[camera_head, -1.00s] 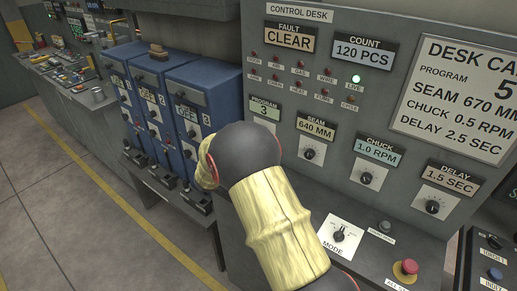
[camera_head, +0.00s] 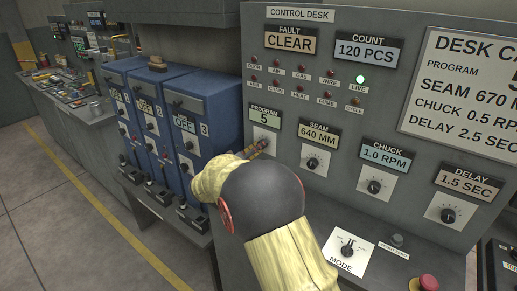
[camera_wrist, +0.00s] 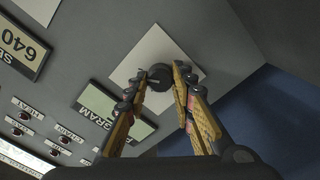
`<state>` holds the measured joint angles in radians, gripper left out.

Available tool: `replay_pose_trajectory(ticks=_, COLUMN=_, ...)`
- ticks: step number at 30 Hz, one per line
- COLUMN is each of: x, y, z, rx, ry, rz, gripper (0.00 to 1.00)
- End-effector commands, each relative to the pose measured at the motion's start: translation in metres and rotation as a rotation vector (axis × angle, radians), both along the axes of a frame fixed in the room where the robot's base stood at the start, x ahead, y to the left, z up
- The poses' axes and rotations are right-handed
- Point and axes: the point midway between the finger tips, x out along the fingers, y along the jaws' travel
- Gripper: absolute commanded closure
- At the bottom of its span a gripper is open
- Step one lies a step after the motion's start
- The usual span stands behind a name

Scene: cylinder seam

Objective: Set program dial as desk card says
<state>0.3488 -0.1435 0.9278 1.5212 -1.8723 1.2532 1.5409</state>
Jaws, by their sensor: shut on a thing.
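The program display (camera_head: 264,117) at the upper left of the control desk panel reads 5. The desk card (camera_head: 463,95) at the right lists seam 670 mm, chuck 0.5 rpm and delay 2.5 sec; its program number is cut off at the picture's edge. My gripper (camera_head: 262,146) reaches the plate under the program display. In the wrist view my gripper (camera_wrist: 165,72) is shut on the dark program dial (camera_wrist: 158,97), one finger on each side. The dial's pointer cannot be made out.
The seam dial (camera_head: 312,163), chuck dial (camera_head: 374,187) and delay dial (camera_head: 447,215) sit to the right; their displays read 640 mm, 1.5 sec for delay and 1.0 rpm for chuck. The mode switch (camera_head: 347,250) and red button (camera_head: 428,283) are below. Blue cabinets (camera_head: 203,103) stand left.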

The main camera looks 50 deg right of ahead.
Motion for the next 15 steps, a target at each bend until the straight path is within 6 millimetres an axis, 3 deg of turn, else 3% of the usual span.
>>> replay_pose_trajectory(ticks=15, x=-0.0007, y=0.0001, z=-0.0033, rx=0.007, ry=-0.042, rz=-0.001, gripper=1.00)
